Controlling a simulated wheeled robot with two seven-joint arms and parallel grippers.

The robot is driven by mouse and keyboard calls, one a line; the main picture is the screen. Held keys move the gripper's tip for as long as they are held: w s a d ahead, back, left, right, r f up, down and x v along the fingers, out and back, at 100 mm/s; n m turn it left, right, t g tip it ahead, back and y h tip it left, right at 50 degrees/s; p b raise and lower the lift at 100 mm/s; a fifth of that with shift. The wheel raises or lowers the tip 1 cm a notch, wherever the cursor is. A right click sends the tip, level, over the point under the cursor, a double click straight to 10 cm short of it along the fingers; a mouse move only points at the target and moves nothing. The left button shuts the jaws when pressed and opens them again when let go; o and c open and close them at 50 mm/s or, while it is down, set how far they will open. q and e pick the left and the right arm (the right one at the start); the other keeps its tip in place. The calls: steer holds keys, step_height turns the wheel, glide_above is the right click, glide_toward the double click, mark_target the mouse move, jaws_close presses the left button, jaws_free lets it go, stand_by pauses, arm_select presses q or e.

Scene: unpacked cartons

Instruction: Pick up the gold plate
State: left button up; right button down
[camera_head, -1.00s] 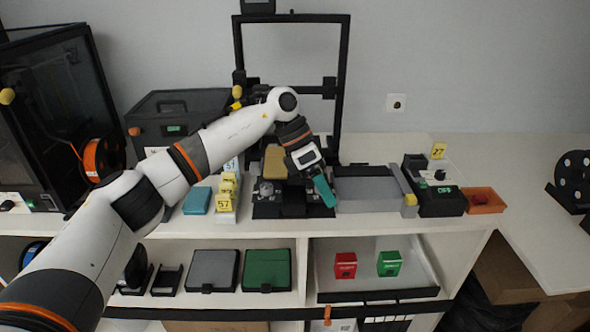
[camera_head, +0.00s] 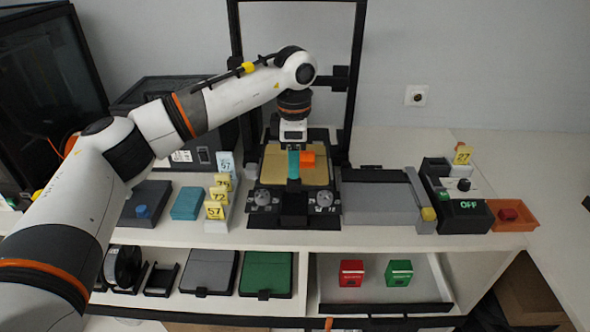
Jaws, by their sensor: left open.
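The gold plate (camera_head: 273,174) lies flat on the bed of a black 3D printer on the white worktop. An orange block (camera_head: 308,160) sits on the plate, right of the gripper. My left gripper (camera_head: 293,166) points down over the middle of the plate, with a teal finger showing just left of the block. It is open, and the head view does not show whether the finger touches the plate. My right gripper is not in view.
The printer's black frame (camera_head: 359,90) rises behind the plate. Yellow numbered tags (camera_head: 215,209) and a teal box (camera_head: 188,203) stand to the left. A grey platform (camera_head: 377,204) and a control box (camera_head: 462,213) stand to the right.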

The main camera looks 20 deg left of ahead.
mark_target(294, 181)
arm_select(q)
steer(key=shift+s+f+p, duration=0.2)
steer(key=shift+f+p, duration=0.3)
steer(key=shift+f, duration=0.4)
step_height(294, 181, down, 2)
steer(key=shift+f+p, duration=0.25)
steer(key=shift+p, duration=0.05)
steer(key=shift+f, duration=0.45)
steer(key=shift+c, duration=0.2)
steer(key=shift+r, duration=0.1)
jaws_close()
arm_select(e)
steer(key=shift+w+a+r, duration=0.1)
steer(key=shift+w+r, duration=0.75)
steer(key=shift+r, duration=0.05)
